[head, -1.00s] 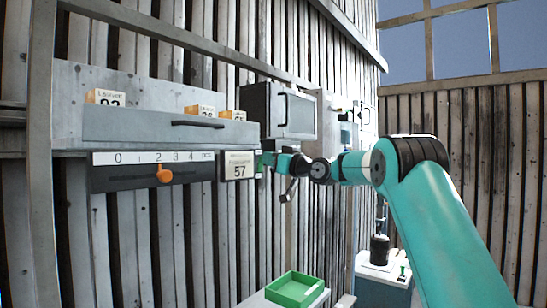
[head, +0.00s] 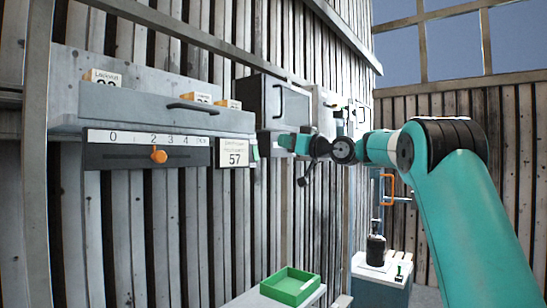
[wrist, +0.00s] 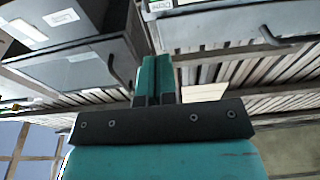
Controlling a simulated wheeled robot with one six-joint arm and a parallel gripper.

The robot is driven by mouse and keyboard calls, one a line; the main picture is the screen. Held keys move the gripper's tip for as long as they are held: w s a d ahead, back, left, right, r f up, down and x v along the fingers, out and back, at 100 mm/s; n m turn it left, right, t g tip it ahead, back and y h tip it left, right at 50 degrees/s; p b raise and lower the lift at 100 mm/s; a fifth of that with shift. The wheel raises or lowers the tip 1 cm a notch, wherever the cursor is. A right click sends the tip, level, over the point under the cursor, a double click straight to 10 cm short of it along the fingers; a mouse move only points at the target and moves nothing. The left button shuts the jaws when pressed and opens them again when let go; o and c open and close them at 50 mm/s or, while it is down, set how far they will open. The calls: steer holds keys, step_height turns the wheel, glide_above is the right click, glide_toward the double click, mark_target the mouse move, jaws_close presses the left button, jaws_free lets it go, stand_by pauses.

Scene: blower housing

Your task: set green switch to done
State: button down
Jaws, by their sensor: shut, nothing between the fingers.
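A small green part (head: 254,149) shows at the right edge of the sign reading 57; it is too small to tell its setting. A small green lever (head: 399,271) stands on the white bench at the lower right; I cannot tell its position or which of the two is the green switch. My gripper (head: 284,142) is in front of the wall, right of the 57 sign and below the dark cabinet. In the wrist view its teal fingers (wrist: 156,72) are together, with nothing between them. No switch can be made out there.
An orange slider (head: 158,156) sits near 2 on a numbered scale. Above it is a grey drawer (head: 150,108) with a dark handle. A dark cabinet (head: 275,103) hangs right of it. A green tray (head: 291,286) stands below. An orange handle (head: 388,188) shows behind my arm.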

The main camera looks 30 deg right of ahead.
steer(key=s, duration=0.1)
steer(key=s+d+b, duration=0.1)
steer(key=s, duration=0.1)
steer(key=s+d+r, duration=0.1)
steer(key=s, duration=0.1)
steer(key=shift+s+d+b, duration=0.1)
steer(key=shift+s+b, duration=0.05)
steer(key=shift+b, duration=0.15)
steer(key=s+a+f+g, duration=0.35)
steer(key=a+f, duration=0.45)
steer(key=a, duration=0.4)
steer(key=s+a+f+g, duration=0.2)
steer(key=a+f+g, duration=0.3)
steer(key=a+f, duration=0.6)
steer(key=s+a+f+n+g, duration=0.1)
steer(key=s+a+f+g, duration=0.3)
steer(key=s, duration=0.3)
steer(key=s+a+f+n+g, duration=0.1)
steer(key=s+a+f+g, duration=0.1)
steer(key=s+a+f, duration=0.5)
steer(key=s+f+g+h, duration=0.1)
steer(key=s+f+g, duration=0.1)
steer(key=s, duration=0.5)
steer(key=s+d+f+g+h, duration=0.1)
steer(key=s+f, duration=0.3)
steer(key=s, duration=0.4)
steer(key=shift+s+n+g+h+b, duration=0.2)
steer(key=shift+n+g+h+b, duration=0.2)
steer(key=shift+g+h, duration=0.15)
